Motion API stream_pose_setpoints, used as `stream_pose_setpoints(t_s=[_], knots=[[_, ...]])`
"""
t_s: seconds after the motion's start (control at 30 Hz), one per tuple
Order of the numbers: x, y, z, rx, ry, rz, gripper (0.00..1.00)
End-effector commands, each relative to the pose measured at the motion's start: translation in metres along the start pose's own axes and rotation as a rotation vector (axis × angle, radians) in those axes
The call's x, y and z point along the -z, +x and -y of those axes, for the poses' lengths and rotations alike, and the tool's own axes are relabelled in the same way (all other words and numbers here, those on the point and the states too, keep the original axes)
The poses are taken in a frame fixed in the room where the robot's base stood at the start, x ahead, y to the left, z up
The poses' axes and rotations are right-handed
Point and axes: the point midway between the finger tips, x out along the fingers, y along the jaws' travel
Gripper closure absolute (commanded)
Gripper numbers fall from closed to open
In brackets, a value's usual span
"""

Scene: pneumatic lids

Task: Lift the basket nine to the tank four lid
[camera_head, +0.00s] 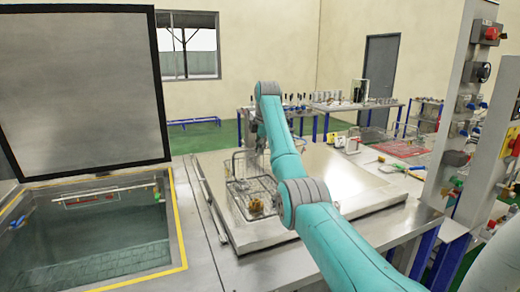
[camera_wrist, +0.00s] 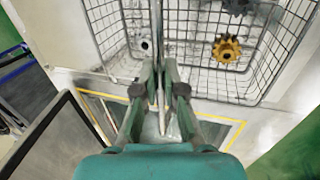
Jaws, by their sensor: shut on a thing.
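A wire basket (camera_head: 253,197) is over the flat closed metal lid (camera_head: 340,190) in the middle of the head view; whether it touches the lid is unclear. My gripper (camera_head: 262,152) is above the basket, partly hidden by my own arm. In the wrist view my gripper (camera_wrist: 160,92) is shut on the upright middle bar of the basket (camera_wrist: 190,85). A brown gear (camera_wrist: 226,48), a dark gear (camera_wrist: 237,6) and a small ring-shaped part (camera_wrist: 143,45) are in the basket. No number is readable on basket or lids.
At left, an open tank (camera_head: 90,240) with a yellow-edged rim has its large lid (camera_head: 85,90) raised upright. At right stands a post with switches (camera_head: 468,100). Tables with tools (camera_head: 355,106) are at the back. The closed lid is bare right of the basket.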

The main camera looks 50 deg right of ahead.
Motion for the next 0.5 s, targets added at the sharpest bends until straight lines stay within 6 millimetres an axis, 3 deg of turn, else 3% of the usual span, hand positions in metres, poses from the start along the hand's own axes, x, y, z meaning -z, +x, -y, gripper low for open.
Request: stream_pose_setpoints(t_s=[0.03, 0.43, 0.5], knots=[[-0.0002, 0.0123, 0.0062, 0.026, 0.002, -0.004, 1.0], [-0.0004, 0.0123, 0.0067, 0.028, 0.002, -0.004, 1.0], [-0.0004, 0.0123, 0.0066, 0.027, 0.002, -0.004, 0.79]])
